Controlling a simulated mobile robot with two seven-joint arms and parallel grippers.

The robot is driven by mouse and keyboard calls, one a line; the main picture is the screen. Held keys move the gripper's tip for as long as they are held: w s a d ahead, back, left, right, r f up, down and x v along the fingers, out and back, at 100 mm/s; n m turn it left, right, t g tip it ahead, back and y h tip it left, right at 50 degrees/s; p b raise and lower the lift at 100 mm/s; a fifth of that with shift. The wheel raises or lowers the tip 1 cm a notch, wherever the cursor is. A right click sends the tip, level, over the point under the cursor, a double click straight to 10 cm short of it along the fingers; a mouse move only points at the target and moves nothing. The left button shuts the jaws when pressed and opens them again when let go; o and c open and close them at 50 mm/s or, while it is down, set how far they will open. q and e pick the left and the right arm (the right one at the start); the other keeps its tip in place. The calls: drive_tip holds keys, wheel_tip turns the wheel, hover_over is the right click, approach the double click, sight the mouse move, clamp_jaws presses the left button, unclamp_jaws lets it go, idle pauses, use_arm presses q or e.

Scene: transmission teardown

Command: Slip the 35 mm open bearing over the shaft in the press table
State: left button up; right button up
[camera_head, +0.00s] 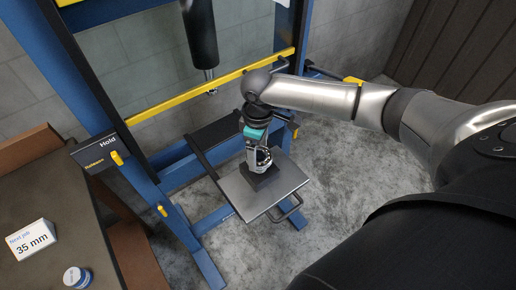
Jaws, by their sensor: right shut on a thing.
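My right gripper (260,160) points down over the grey plate of the press table (284,196), in the middle of the view. It is shut on a small ring-like thing, which fits the 35 mm open bearing, but the fingers cover most of it. A dark block (259,183) lies on the plate right below the gripper. The shaft cannot be made out behind the gripper, so I cannot tell whether the ring is around it or above it. My left gripper is not in view.
The blue press frame (133,172) with yellow bars stands around the table, and a black ram (200,38) hangs above. A bench (60,222) at left bears a "35 mm" card (32,240) and a small round container (77,277). The concrete floor at right is clear.

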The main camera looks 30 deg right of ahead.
drive_tip(key=shift+f, duration=0.35)
drive_tip(key=o, duration=1.4)
wheel_tip(320, 180, up, 15)
drive_tip(key=p, duration=0.1)
drive_tip(key=shift+r, duration=0.15)
